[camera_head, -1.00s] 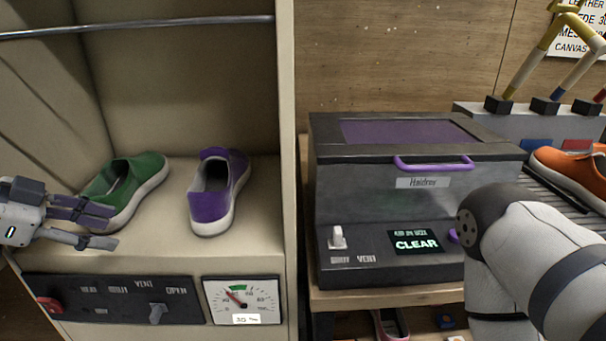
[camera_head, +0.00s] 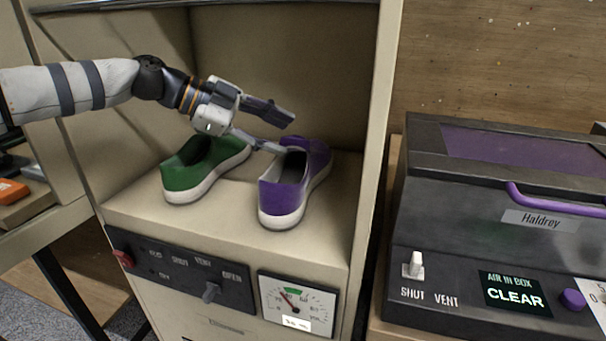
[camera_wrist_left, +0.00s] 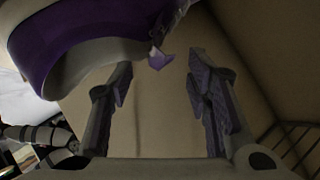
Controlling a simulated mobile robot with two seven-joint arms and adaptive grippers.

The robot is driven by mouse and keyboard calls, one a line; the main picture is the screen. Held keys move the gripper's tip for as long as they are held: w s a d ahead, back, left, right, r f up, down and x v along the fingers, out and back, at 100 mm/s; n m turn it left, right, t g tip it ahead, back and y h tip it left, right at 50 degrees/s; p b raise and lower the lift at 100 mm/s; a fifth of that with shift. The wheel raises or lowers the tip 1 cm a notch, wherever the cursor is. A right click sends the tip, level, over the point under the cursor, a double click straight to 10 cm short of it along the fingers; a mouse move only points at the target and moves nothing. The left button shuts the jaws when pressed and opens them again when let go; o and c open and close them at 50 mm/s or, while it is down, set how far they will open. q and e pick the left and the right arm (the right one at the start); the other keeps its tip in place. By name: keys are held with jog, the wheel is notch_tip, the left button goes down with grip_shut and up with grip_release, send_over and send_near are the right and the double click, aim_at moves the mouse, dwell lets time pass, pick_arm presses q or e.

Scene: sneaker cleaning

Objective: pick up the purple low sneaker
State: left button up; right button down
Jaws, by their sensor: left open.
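The purple low sneaker (camera_head: 284,192) stands upright on the beige cabinet shelf in the head view, to the right of the green sneaker (camera_head: 190,177). My left gripper (camera_head: 285,132) reaches in from the left above the shelf, with its fingers spread and empty over the far part of the purple sneaker. The head view cannot settle whether a finger touches the shoe. My right gripper is not in view.
The cabinet's beige side wall (camera_head: 373,150) stands close to the right of the purple sneaker. A control panel with a gauge (camera_head: 292,303) is below the shelf. A dark box with a purple handle (camera_head: 555,198) sits to the right.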

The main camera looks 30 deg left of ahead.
aim_at(291, 139)
pick_arm(q)
jog(key=x, duration=0.2)
jog(key=b+x, duration=0.1)
jog(key=x, duration=0.1)
jog(key=shift+s+a+f, duration=0.1)
jog(key=shift+a+f, duration=0.15)
jog(key=shift+f, duration=0.15)
jog(key=shift+d+r, duration=0.1)
jog(key=shift+r, duration=0.3)
grip_shut()
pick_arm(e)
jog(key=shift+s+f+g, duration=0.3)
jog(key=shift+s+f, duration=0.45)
